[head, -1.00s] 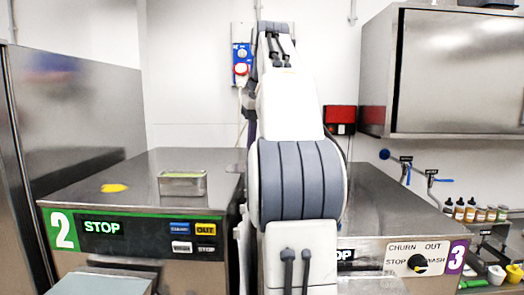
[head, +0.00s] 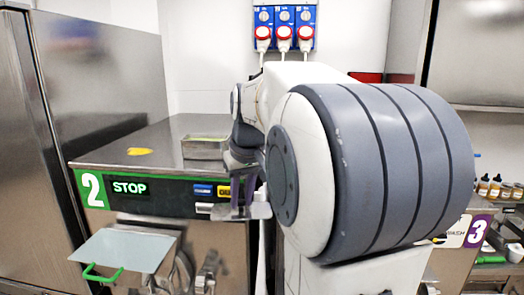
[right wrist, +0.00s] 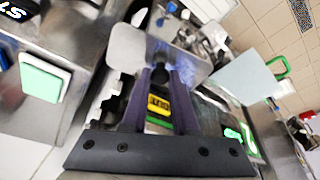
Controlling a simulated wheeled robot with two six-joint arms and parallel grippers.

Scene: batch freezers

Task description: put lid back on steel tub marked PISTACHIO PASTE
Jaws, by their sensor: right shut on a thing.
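The steel tub (head: 205,147) stands on top of freezer 2, near its right side. It is open and shows green paste inside; its marking is too small to read. My right gripper (head: 240,190) is in front of freezer 2's panel, below and right of the tub, partly hidden by my own arm. In the right wrist view its fingers (right wrist: 160,80) are closed around a dark knob, with a grey steel plate beyond that looks like the lid (right wrist: 187,62). I cannot see the lid's whole outline. My left gripper is out of view.
A yellow spill (head: 139,152) lies on the steel top of freezer 2 (head: 105,150), left of the tub. Below the panel a pale plate with a green handle (head: 103,274) juts out. A tall steel cabinet (head: 110,75) stands at left.

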